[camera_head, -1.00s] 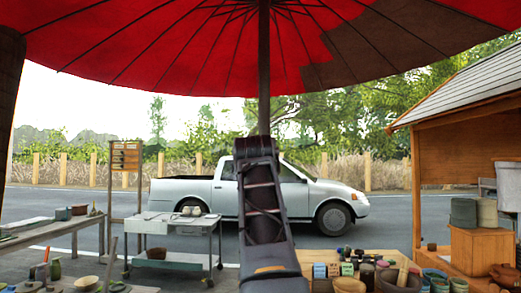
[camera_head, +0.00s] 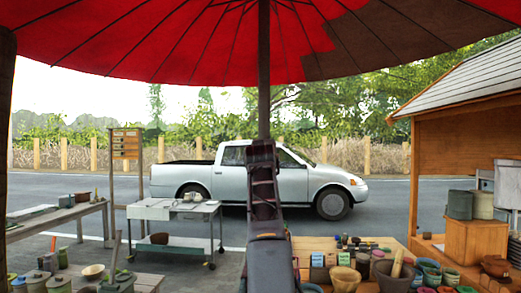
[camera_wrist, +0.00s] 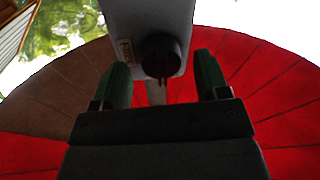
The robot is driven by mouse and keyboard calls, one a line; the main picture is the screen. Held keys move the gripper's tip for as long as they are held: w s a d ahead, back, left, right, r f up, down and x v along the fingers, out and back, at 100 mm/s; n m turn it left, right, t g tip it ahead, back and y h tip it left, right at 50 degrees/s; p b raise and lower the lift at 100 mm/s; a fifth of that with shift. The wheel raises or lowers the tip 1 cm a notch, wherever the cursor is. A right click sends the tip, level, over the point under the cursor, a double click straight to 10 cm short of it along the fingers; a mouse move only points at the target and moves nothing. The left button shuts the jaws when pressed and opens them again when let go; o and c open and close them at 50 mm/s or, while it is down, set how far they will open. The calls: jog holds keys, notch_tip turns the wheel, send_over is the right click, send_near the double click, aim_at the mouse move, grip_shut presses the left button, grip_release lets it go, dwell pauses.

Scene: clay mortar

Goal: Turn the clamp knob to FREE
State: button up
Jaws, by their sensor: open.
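In the wrist view, a round dark clamp knob (camera_wrist: 161,56) sits on the underside of a pale grey housing (camera_wrist: 150,14). A small label (camera_wrist: 125,51) is on the housing to the left of the knob; its letters are too small to read surely. My gripper (camera_wrist: 162,66) is open, with one green-padded finger on each side of the knob and a visible gap on both sides. A small notched part shows at the knob's lower edge. In the head view, my arm covers the clamp area, and neither the knob nor my fingertips can be made out.
The red umbrella (camera_head: 180,45) spreads overhead on a dark pole (camera_head: 264,85). A table with pots and bowls (camera_head: 343,277) stands at the lower right, a metal trolley (camera_head: 158,211) at the left. A white pickup (camera_head: 235,178) is on the road behind.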

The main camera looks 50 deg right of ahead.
jog(key=shift+w+d, duration=0.3)
jog(key=shift+d, duration=0.05)
jog(key=shift+c, duration=0.4)
jog(key=c, duration=0.8)
jog(key=shift+c, duration=0.2)
